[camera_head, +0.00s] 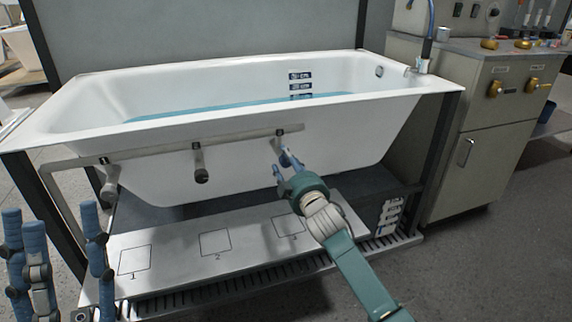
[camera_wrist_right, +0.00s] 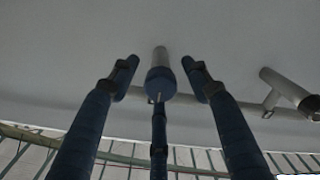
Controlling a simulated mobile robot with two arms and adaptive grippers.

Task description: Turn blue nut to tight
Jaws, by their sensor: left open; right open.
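The blue nut (camera_wrist_right: 160,85) sits on the end of a grey cylindrical stub in the right wrist view. My right gripper (camera_wrist_right: 160,78) is open, with two fingers apart on either side of the nut and a third below it. Whether any finger touches the nut, I cannot tell. In the head view my right gripper (camera_head: 284,166) is at the right end of the rail, and its fingers hide most of the nut. My left gripper (camera_head: 58,240) is open and empty at the lower left, away from the tub.
A grey rail (camera_head: 150,152) runs along the front of the white bathtub (camera_head: 335,118). A middle fitting (camera_head: 200,165) and a left fitting (camera_head: 110,185) hang from it. Below is a panel with squares marked with numbers (camera_head: 180,262). A cabinet (camera_head: 478,150) stands on the right.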

